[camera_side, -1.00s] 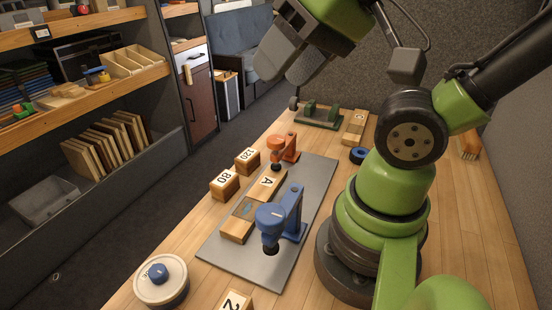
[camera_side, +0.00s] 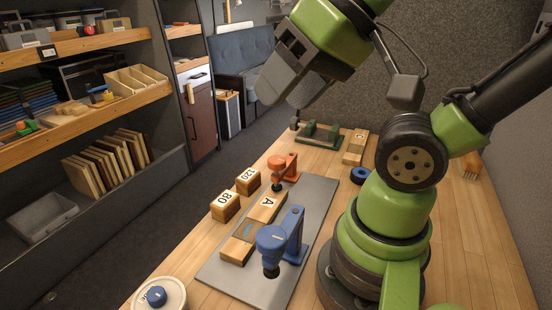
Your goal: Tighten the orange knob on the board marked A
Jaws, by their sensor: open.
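The wooden board marked A (camera_side: 265,206) lies on a grey metal plate (camera_side: 318,200) on the table. An orange clamp (camera_side: 290,165) stands at the board's far end, with its orange knob (camera_side: 276,161) on top and a dark foot below. A blue clamp (camera_side: 290,240) stands at the near end. My gripper (camera_side: 284,88) is open and empty, high above the table, up and beyond the orange clamp in the picture. It is well apart from the knob. I cannot tell whether the clamp's foot presses on the board.
Blocks marked 120 (camera_side: 248,181) and 80 (camera_side: 225,206) stand left of the plate. A white round thing with a blue knob (camera_side: 157,296) is at the near left. A blue ring (camera_side: 360,175) and a green fixture (camera_side: 318,135) are farther back. Shelves stand left, beyond the table edge.

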